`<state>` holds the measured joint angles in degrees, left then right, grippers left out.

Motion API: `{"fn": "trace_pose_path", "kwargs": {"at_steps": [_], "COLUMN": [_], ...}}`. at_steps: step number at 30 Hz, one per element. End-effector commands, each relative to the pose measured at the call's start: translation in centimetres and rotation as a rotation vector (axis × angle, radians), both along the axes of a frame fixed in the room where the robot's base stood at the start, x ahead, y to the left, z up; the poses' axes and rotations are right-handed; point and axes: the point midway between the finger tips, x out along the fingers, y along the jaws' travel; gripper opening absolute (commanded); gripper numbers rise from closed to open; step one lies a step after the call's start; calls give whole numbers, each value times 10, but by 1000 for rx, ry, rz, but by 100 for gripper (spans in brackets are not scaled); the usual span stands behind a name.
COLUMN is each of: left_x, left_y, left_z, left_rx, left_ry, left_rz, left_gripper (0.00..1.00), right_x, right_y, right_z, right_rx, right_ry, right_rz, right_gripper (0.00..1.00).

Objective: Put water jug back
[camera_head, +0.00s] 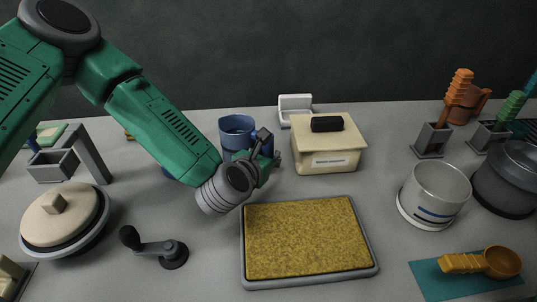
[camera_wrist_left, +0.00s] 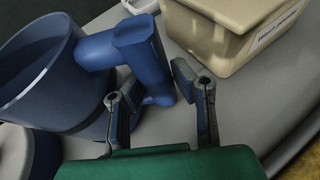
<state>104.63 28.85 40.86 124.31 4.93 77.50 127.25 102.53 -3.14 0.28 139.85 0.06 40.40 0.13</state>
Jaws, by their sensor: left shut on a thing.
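The blue water jug (camera_head: 237,128) is beyond my left forearm, left of the cream box, with its lower part hidden. In the left wrist view the jug (camera_wrist_left: 42,62) is at the left, its open mouth showing, and its thick blue handle (camera_wrist_left: 143,58) reaches between my fingers. My left gripper (camera_head: 265,152) is shut on this handle; its two fingers also show in the left wrist view (camera_wrist_left: 153,90). Whether the jug touches the table cannot be told. My right gripper is not in view.
A lidded cream box (camera_head: 325,158) stands close right of the jug. A tray with a yellow-brown pad (camera_head: 307,284) lies in front. A white pot (camera_head: 437,192) and a dark pot (camera_head: 508,182) stand right. A lidded dish (camera_head: 65,218) and a crank (camera_head: 152,247) are left.

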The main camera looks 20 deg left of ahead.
Motion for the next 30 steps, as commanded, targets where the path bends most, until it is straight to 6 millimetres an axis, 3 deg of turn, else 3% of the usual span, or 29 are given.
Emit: {"fn": "trace_pose_path", "kwargs": {"at_steps": [30], "left_x": [1], "left_y": [1], "left_z": [-7], "left_rx": [-2], "left_ry": [-3], "left_rz": [1], "left_gripper": [0], "right_x": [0], "right_y": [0], "right_z": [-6], "right_rx": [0], "right_ry": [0], "right_rz": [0], "right_gripper": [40]}}
